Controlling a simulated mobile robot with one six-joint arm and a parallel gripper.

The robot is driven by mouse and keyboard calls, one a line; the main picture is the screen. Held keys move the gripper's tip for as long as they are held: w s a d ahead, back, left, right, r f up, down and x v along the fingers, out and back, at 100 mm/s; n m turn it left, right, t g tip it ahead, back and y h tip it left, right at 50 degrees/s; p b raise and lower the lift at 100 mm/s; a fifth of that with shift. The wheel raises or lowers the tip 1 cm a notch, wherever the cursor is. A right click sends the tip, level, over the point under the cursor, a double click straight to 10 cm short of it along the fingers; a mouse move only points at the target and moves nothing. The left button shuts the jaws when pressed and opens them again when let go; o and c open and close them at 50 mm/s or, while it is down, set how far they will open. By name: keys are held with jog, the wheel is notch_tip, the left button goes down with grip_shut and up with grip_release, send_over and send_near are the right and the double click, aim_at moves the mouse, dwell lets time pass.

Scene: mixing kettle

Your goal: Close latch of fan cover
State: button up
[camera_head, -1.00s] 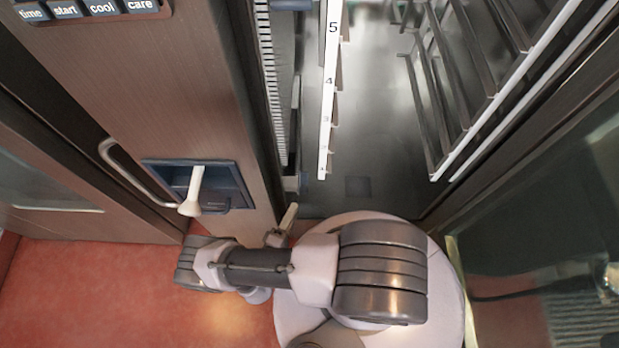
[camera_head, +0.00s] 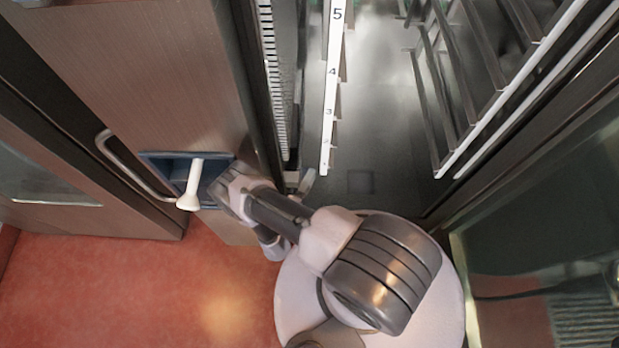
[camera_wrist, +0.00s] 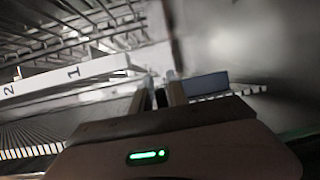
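The fan cover appears to be the slotted panel (camera_head: 272,85) inside the left wall of the open oven chamber. A slotted surface also shows at the lower left of the wrist view (camera_wrist: 30,140). A small blue-grey block (camera_wrist: 206,85), possibly the latch, lies just right of my gripper's fingers in the wrist view; whether they touch it is unclear. My gripper (camera_wrist: 160,92) reaches into the chamber low beside the panel; its tip (camera_head: 306,182) is partly hidden by my arm in the head view. The fingers are dark and blurred, so their opening is unclear.
A white numbered rail (camera_head: 331,90) stands close to the right of the panel, with rack bars (camera_head: 455,90) beyond. The oven's front with a white lever (camera_head: 190,188) is close to my arm on the left. The glass door (camera_head: 550,220) stands open at right.

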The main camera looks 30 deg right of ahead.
grip_shut()
jog(key=shift+o, duration=2.2)
grip_release()
jog(key=shift+a, duration=0.1)
jog(key=p+v, duration=0.1)
jog(key=v, duration=1.6)
jog(key=shift+s+f, duration=0.2)
jog(key=shift+f, duration=0.15)
